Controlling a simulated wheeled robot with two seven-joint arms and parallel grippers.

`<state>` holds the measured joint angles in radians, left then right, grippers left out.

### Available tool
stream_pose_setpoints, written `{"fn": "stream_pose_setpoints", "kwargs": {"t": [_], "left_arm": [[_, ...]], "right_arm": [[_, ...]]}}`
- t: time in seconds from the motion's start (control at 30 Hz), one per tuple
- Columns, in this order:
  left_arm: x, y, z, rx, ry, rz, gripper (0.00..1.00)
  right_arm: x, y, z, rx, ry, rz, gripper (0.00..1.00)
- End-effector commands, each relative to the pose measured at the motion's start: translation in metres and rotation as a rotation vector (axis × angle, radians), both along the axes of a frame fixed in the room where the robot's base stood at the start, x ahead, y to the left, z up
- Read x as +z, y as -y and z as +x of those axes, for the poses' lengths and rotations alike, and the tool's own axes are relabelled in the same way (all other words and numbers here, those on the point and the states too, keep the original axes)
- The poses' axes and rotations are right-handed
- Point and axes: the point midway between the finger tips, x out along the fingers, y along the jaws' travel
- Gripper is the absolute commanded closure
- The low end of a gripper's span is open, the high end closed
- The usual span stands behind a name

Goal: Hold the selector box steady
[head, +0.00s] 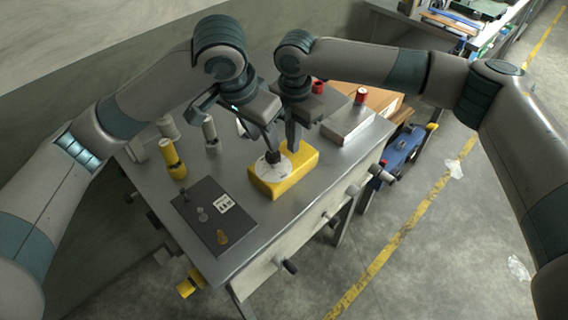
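The yellow selector box (298,176) lies on the grey metal table. It has a white round dial face (271,171) with a dark knob (272,157) on top. My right gripper (293,146) reaches down at the far edge of the box, next to the left one. Its fingertips overlap the box's back edge, and I cannot tell whether they grip it.
A dark panel (201,228) with small parts lies at the table's near left. A yellow canister (172,160) and grey bottles (209,130) stand behind it. A grey block (347,126) and red can (361,95) are at the right. Handles (286,266) jut from the table's front.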

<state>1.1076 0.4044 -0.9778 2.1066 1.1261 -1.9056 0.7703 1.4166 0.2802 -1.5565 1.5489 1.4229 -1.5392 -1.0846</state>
Motion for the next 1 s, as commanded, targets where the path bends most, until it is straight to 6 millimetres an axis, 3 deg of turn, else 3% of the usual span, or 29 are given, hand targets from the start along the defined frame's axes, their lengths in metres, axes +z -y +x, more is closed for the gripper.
{"fn": "stream_pose_setpoints", "kwargs": {"t": [1.0], "left_arm": [[-0.0001, 0.0000, 0.0000, 0.000, 0.000, 0.000, 0.69]], "right_arm": [[-0.0115, 0.0000, -0.0003, 0.000, -0.001, -0.001, 1.00]]}}
